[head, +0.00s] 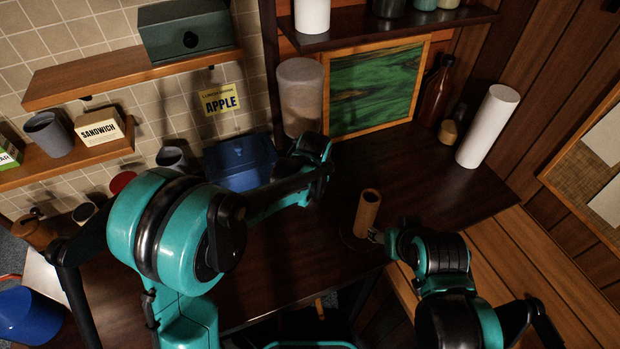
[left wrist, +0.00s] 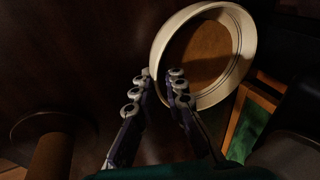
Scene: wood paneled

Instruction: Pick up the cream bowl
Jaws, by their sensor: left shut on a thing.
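The cream bowl (left wrist: 241,68) shows in the left wrist view, with a pale rim and wall and a brown inner bottom. It is tilted toward the camera. My left gripper (left wrist: 161,84) is shut on the near left edge of its rim, one finger on each side of the wall. In the head view I cannot make out the bowl; my left arm reaches to the back of the counter and likely covers it. My right gripper (head: 376,236) is low beside a brown tube on a stand (head: 367,212); its fingers are too small and dark to read.
A blue bin (head: 240,162) and a tall clear container (head: 299,97) stand at the back. A green framed picture (head: 375,87) leans against the wall, with a brown bottle (head: 436,92) and a white cylinder (head: 488,126) to its right. The dark counter (head: 430,182) is clear right of the tube.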

